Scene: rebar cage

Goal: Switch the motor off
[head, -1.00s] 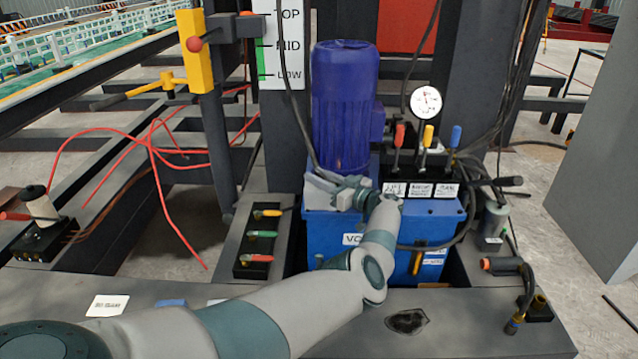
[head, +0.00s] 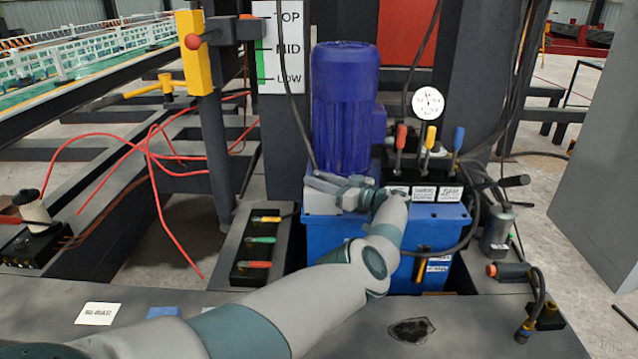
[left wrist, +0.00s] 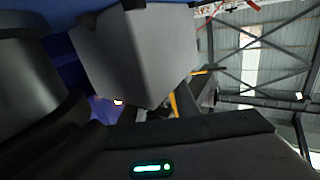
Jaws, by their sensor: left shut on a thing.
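The blue motor (head: 345,105) stands upright on the blue power unit (head: 330,232). A light grey box (head: 320,203) sits at the motor's foot on the left front. My left gripper (head: 328,183) reaches in from the front and lies against the motor's foot, just over that box. It is shut on a small part there, which its own fingers and wrist hide. In the left wrist view a large grey block (left wrist: 140,55) fills the middle, close to the dark gripper body. A switch knob cannot be made out. My right gripper is not in view.
Red, yellow and blue levers (head: 430,138) stand right of the motor, under a round gauge (head: 428,102). A rack of coloured handles (head: 262,240) lies left of the unit. Hoses and cables (head: 470,225) hang at the right. The front ledge (head: 460,325) is mostly clear.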

